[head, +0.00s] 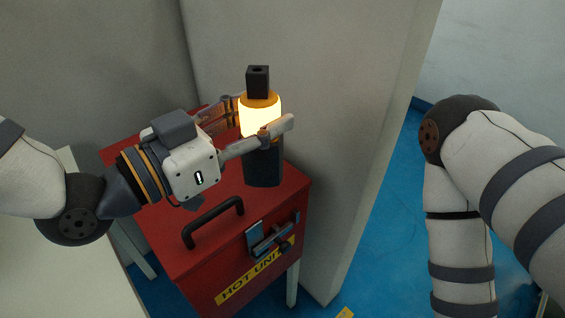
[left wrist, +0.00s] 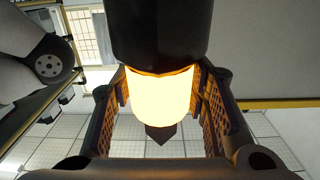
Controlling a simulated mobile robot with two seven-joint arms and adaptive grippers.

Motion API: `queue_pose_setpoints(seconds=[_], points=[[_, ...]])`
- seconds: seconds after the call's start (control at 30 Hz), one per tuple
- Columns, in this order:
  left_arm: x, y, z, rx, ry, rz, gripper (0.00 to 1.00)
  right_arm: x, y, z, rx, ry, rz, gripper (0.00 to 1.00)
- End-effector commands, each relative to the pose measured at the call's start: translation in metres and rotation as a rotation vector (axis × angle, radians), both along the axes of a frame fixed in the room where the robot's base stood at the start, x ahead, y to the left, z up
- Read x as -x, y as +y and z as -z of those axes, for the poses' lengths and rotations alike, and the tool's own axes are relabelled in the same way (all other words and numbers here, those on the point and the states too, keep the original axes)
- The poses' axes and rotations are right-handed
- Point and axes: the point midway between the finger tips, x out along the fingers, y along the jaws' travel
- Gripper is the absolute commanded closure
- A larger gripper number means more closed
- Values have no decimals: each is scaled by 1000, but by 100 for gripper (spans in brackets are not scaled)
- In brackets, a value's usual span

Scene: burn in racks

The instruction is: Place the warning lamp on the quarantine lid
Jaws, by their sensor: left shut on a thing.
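The warning lamp (head: 263,165) has a dark base, a glowing middle, and an orange cap with a black block on top. It stands upright over the red quarantine lid (head: 222,182). My left gripper (head: 262,116) is shut on the lamp, with one finger on each side of its glowing part. The lamp's glowing part (left wrist: 160,101) shows between the finger pads in the left wrist view, with its dark base toward the top. I cannot tell whether the base touches the lid. My right arm is at the right of the head view; its gripper is out of view.
A black handle (head: 213,222) rises from the lid's near part, left of the lamp. A latch (head: 270,238) and a yellow "HOT UNIT" label (head: 254,278) are on the box front. A grey panel (head: 345,160) stands close behind and right. A pale table (head: 80,275) is at left.

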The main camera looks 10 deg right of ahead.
Motion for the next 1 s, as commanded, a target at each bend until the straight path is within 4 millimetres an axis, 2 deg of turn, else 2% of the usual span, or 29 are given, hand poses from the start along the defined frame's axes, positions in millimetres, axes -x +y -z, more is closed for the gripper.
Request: queue_pose_setpoints(seconds=[0.3, 0.4, 0.67, 0.83, 1.0], points=[[-95, 10, 56, -1, 14, -5, 93, 28, 0, 28, 0, 100, -1, 36], [-112, 12, 79, 0, 15, -3, 93, 35, 0, 35, 0, 124, -1, 36], [-134, 14, 101, 0, 6, -3, 93, 42, 0, 42, 1, 145, -2, 36], [-135, 14, 131, 0, 9, -1, 93, 46, 0, 47, 1, 161, -2, 36], [-135, 14, 129, 1, 1, -1, 93, 46, 0, 46, 1, 158, -3, 36]])
